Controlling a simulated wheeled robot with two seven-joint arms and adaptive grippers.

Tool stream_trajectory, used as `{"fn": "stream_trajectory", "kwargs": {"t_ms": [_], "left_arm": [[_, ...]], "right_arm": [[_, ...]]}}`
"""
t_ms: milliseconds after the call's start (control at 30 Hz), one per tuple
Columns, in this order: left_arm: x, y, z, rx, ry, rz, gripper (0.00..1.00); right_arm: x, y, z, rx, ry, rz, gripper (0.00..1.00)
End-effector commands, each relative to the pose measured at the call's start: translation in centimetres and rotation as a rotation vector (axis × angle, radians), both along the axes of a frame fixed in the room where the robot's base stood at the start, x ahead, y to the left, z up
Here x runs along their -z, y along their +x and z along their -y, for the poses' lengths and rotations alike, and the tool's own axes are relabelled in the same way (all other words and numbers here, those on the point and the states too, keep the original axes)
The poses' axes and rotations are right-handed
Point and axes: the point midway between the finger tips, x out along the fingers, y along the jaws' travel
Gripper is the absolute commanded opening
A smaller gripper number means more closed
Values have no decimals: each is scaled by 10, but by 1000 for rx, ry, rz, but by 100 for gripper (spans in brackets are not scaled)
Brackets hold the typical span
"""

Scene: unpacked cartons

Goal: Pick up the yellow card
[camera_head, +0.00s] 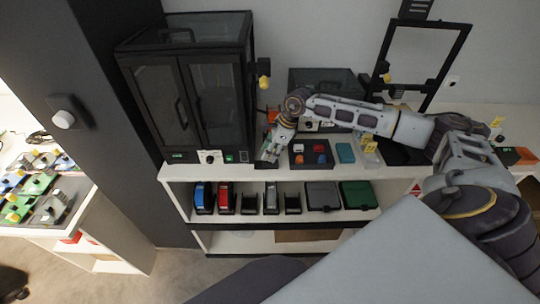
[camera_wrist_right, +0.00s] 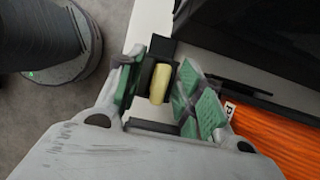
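My right gripper (camera_head: 270,152) hangs at the front edge of the counter, left of the small dark tray. In the right wrist view my right gripper (camera_wrist_right: 160,92) is open, with its green-padded fingers apart. A pale yellow bar-like piece (camera_wrist_right: 160,84) on a black mount shows between the fingers; I cannot tell whether it is a card, and no contact is visible. A small yellow piece (camera_head: 369,145) stands on the counter right of the teal block, and another yellow piece (camera_head: 497,122) is at the far right. I cannot tell which is the card. My left gripper is not in view.
A dark glass-fronted cabinet (camera_head: 190,90) stands on the left of the counter. The small dark tray (camera_head: 310,163) holds coloured pieces, with a teal block (camera_head: 345,153) to its right. A black frame (camera_head: 465,40) rises behind. An orange surface (camera_wrist_right: 275,138) borders the right finger's view.

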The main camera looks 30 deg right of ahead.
Motion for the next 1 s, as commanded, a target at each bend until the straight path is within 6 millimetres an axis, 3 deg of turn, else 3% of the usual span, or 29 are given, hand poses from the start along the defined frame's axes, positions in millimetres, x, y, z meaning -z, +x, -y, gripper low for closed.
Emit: {"fn": "stream_trajectory", "kwargs": {"t_ms": [133,400,767,1000], "left_arm": [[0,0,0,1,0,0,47],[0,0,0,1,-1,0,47],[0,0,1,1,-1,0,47],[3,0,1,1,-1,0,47]], "right_arm": [[0,0,0,0,0,0,35],[0,0,0,0,0,0,1],[-1,0,0,0,0,0,0],[-12,0,1,0,0,1,0]]}}
